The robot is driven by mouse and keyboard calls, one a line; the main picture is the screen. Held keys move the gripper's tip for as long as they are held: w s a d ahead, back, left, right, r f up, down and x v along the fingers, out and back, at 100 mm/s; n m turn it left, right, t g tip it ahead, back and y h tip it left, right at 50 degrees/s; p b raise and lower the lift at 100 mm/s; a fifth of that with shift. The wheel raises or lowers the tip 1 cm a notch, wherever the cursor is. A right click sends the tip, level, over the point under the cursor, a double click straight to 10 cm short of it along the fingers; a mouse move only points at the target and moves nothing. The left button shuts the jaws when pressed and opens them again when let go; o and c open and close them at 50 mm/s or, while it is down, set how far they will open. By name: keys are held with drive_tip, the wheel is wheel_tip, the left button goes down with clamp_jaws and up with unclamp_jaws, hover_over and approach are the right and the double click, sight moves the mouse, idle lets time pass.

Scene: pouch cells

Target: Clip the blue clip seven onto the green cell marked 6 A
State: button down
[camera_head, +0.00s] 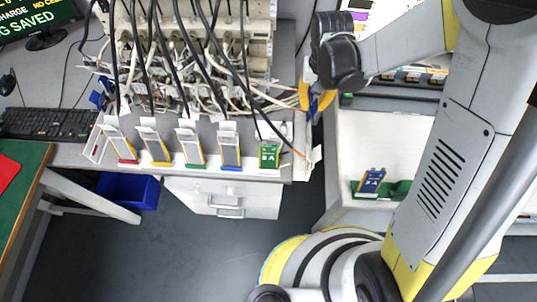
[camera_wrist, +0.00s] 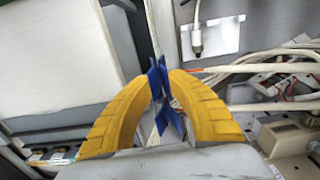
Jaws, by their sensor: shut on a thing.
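A green cell (camera_head: 269,156) stands at the right end of the row of slots on the bench's front edge; its label ends in A, the digit hard to read. My gripper (camera_head: 316,97) is right of and above this cell, over the bench's right end. In the wrist view my gripper's yellow fingers (camera_wrist: 163,82) are shut on a blue clip (camera_wrist: 163,118), which sticks out between the tips. The clip also shows in the head view (camera_head: 313,105). No number on it can be read. The clip is apart from the green cell, which I cannot make out in the wrist view.
Slots with red, yellow, green and blue bases stand left of the cell. Dark cables (camera_head: 165,45) hang above the row, and an orange wire runs near the cell. A blue cell (camera_head: 371,180) stands at a green tray (camera_head: 398,190) on the right white table (camera_head: 375,135).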

drive_tip(key=shift+r+p, duration=1.4)
drive_tip(key=shift+r, duration=0.75)
drive_tip(key=shift+a, duration=0.1)
drive_tip(key=s+a+r+m+g, duration=0.3)
drive_tip(key=s+a+m, duration=0.7)
drive_tip(key=m, duration=0.8)
drive_tip(key=shift+s+a+r, duration=0.4)
drive_tip(key=shift+a+r, duration=0.35)
drive_tip(key=shift+r, duration=0.15)
drive_tip(key=shift+b+x, duration=0.85)
drive_tip(key=shift+x, duration=0.55)
